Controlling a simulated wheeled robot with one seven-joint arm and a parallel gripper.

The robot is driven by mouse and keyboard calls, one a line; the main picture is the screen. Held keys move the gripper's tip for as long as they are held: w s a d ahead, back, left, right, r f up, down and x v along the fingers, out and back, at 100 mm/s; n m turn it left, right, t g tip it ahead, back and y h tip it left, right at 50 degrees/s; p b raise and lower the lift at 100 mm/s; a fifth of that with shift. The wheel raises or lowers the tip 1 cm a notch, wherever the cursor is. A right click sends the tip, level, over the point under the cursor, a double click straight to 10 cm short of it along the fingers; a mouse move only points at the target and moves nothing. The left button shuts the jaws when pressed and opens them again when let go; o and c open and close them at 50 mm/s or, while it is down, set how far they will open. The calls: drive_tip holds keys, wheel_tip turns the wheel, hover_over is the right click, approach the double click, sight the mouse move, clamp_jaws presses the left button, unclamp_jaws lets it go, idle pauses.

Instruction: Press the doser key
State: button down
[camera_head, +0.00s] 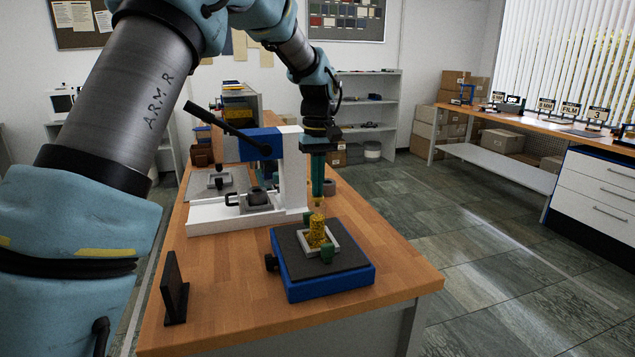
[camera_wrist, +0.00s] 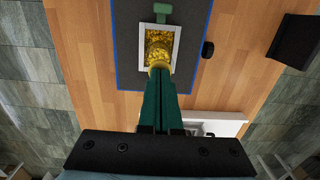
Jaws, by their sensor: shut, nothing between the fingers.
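A low blue doser-like block (camera_head: 330,284) with a dark top stands near the front of the wooden table. On it is a pale square frame (camera_head: 333,236) with yellow grains (camera_head: 318,230) in it; the frame (camera_wrist: 177,42) also shows in the wrist view. A green tab (camera_head: 327,254) sits at the frame's front side and shows at the top of the wrist view (camera_wrist: 162,11). I cannot tell for sure which part is the doser key. My gripper (camera_head: 318,197) points down, green fingers shut and empty, above the grains; its tips (camera_wrist: 159,72) hide part of the frame.
A white and blue lever press (camera_head: 290,170) with a black handle stands close behind and left of my gripper. A black upright stand (camera_head: 174,288) is at the table's front left. Bare wood (camera_head: 235,285) lies between stand and block.

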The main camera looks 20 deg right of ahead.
drive_tip(key=shift+s+a+f+b, duration=0.1)
drive_tip(key=shift+f+b, duration=0.4)
drive_tip(key=shift+f, duration=0.85)
wheel_tip(320, 180, up, 5)
drive_tip(key=p, duration=0.4)
drive_tip(key=shift+r, duration=0.2)
wheel_tip(320, 180, up, 10)
drive_tip(key=b, duration=0.3)
drive_tip(key=shift+w+d+f, duration=0.25)
drive_tip(key=shift+w+d, duration=0.05)
drive_tip(key=shift+a+b, duration=0.1)
drive_tip(key=shift+b, duration=1.25)
